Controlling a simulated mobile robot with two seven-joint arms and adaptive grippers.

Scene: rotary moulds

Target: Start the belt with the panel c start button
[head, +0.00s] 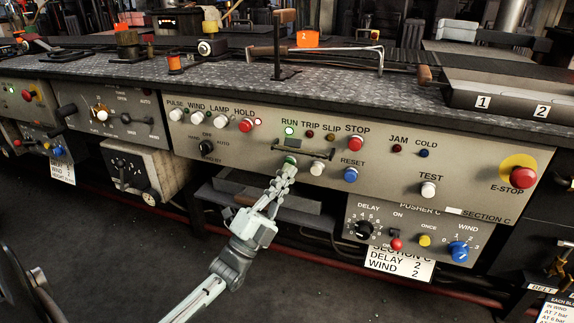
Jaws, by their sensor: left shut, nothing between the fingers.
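The section C panel (340,150) is a long beige front with labelled buttons and lamps. A green button (290,160) sits below the RUN lamp (289,131), which is lit green. My left gripper (288,170) is shut and empty, with its fingertips at the green button, partly covering it. I cannot tell whether the tips press it or stop just short. A white button (317,168) is just right of it, and the red STOP button (355,143) is above right. My right gripper is not in view.
A dark handle bar (305,152) runs just above the green button. The blue RESET button (350,175) and red E-STOP (522,177) are further right. A smaller pusher panel (405,230) hangs below.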

